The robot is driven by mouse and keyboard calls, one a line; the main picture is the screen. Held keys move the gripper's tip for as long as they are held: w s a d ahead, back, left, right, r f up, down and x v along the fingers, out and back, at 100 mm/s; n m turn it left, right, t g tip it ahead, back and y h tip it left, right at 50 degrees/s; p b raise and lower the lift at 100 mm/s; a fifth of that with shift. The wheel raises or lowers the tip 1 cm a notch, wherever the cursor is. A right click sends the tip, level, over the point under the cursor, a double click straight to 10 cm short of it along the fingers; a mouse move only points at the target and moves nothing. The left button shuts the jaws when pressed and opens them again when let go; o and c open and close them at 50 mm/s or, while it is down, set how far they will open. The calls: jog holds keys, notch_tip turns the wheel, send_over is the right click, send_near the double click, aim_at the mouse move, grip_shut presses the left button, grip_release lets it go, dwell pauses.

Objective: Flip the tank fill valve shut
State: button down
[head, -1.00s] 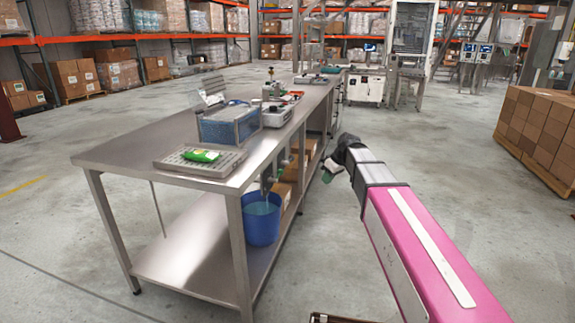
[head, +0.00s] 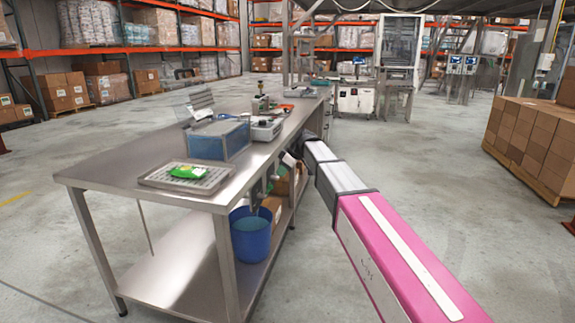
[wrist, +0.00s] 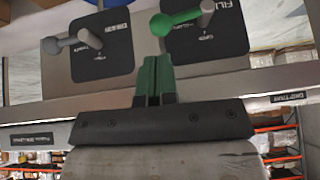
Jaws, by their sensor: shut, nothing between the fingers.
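The tank fill valve, with a green ball-ended lever (wrist: 180,20) on a black plate marked FILL, is at the top of the wrist view; the lettering is upside down. Its lever lies almost crosswise in that view. My gripper (wrist: 155,62) is shut and empty. Its green fingertips point toward the lever's round end, with a small gap in the picture; I cannot tell whether they touch. In the head view the clear blue-tinted tank (head: 218,140) stands on the steel table (head: 115,170), and my arm reaches to the table's right side.
A second valve with a grey lever (wrist: 62,43), marked DRAIN, is left of the fill valve. A DRIP TRAY label (wrist: 287,97) is at the right. A blue bucket (head: 250,236) stands on the lower shelf. Stacked cartons (head: 530,135) are at the right; floor between is clear.

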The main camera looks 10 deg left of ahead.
jog(key=shift+x, duration=3)
jog(key=shift+w+a+f+g, duration=0.15)
jog(key=shift+f+g, duration=0.1)
jog(key=shift+f, duration=0.3)
jog(key=shift+w+d+f+g, duration=0.1)
jog(key=shift+f+g, duration=0.15)
jog(key=shift+f, duration=0.3)
jog(key=shift+a, duration=0.1)
jog(key=shift+r, duration=0.15)
